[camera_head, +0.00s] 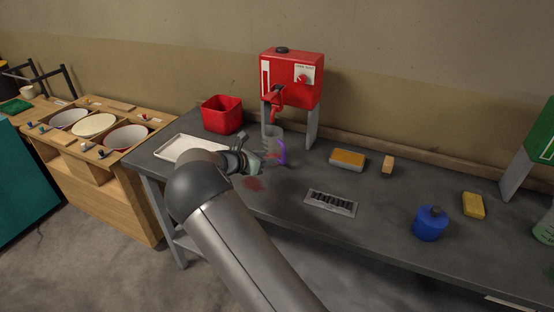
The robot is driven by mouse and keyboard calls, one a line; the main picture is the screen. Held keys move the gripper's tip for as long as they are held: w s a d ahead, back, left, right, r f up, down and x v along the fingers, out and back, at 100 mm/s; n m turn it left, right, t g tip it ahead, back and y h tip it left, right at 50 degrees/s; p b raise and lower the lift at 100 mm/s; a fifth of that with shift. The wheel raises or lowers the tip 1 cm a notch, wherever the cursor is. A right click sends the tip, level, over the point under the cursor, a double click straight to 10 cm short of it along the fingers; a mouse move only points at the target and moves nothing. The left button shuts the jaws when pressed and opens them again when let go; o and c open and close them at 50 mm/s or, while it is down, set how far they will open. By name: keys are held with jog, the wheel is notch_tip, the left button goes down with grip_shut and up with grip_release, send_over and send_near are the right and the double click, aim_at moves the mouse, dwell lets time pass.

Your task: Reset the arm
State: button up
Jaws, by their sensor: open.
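My arm reaches up from the bottom of the head view over the grey table (385,240). My gripper (262,155) is at its far end, open, close to a clear jug (271,133) with a purple handle (282,152). The jug stands under the tap of a red dispenser (290,70). The fingers are small in view and partly overlap the jug's lower side. I cannot tell whether they touch it.
A white tray (185,146) and red bin (222,114) are at left. A wooden cabinet (125,203) adjoins the table at left.

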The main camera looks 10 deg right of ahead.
jog(key=b+v, duration=0.1)
jog(key=v, duration=0.6)
jog(key=s+d+r+m+g+y, duration=0.1)
jog(key=s+d+m+g+y, duration=0.2)
jog(key=s+d+m, duration=0.45)
jog(key=s+d+r+m+g+y, duration=0.1)
jog(key=s+d+m+g+y, duration=0.2)
jog(key=s, duration=0.7)
jog(key=s+a+m+y, duration=0.1)
jog(key=s+m+y, duration=0.1)
jog(key=s+m, duration=0.5)
jog(key=s+a+r+m+y, duration=0.1)
jog(key=s+m, duration=0.5)
jog(key=s, duration=1.2)
jog(key=a+y, duration=0.1)
jog(key=y, duration=0.1)
jog(key=shift+s+m+g+y, duration=0.3)
jog(key=shift+s+m, duration=0.05)
jog(key=shift+s, duration=0.05)
